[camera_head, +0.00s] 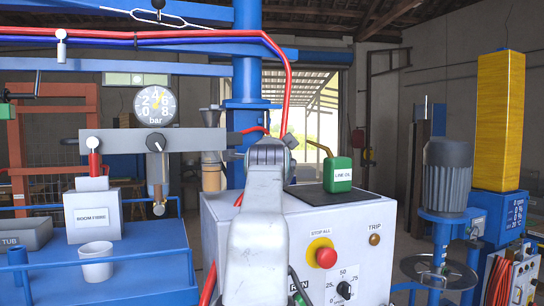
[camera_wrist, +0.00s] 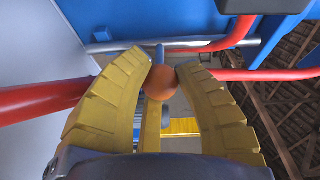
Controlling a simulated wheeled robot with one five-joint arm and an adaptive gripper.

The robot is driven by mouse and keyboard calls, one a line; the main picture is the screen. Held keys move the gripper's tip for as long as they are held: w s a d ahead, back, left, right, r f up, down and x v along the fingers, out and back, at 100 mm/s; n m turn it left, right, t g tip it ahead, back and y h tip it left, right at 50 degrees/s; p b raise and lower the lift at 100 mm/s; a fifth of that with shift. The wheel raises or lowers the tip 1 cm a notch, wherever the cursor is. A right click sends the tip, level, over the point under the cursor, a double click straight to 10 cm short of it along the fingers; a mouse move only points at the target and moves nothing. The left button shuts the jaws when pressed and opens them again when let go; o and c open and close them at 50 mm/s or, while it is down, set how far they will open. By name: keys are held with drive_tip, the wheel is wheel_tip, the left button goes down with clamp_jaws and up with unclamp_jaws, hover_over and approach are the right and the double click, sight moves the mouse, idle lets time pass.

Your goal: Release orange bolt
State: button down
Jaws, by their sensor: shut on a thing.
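The orange bolt shows in the wrist view as a round orange head (camera_wrist: 159,84) between my yellow fingertips. My gripper (camera_wrist: 162,74) is shut on it, with a finger touching it on each side. A thin grey-blue bar (camera_wrist: 160,54) stands right behind the orange head; I cannot tell whether it is the bolt's shank or part of the frame. In the head view my arm stands in front of the blue column, and both the gripper and the bolt are hidden behind it.
Red hoses (camera_wrist: 40,97) and a grey pipe (camera_wrist: 112,46) run close around the gripper. The control box (camera_head: 375,213) carries a red stop button (camera_head: 326,257) and a green oil can (camera_head: 338,174). A pressure gauge (camera_head: 155,106) is left, a disperser motor (camera_head: 447,175) right.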

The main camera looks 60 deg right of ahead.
drive_tip(key=shift+d+f+g, duration=0.1)
drive_tip(key=shift+f+g, duration=0.2)
drive_tip(key=c, duration=0.9)
unclamp_jaws()
drive_tip(key=shift+o, duration=0.2)
drive_tip(key=shift+r, duration=0.1)
drive_tip(key=shift+s+a, duration=0.1)
drive_tip(key=shift+a, duration=0.15)
drive_tip(key=v, duration=1.1)
drive_tip(key=shift+s+a, duration=0.2)
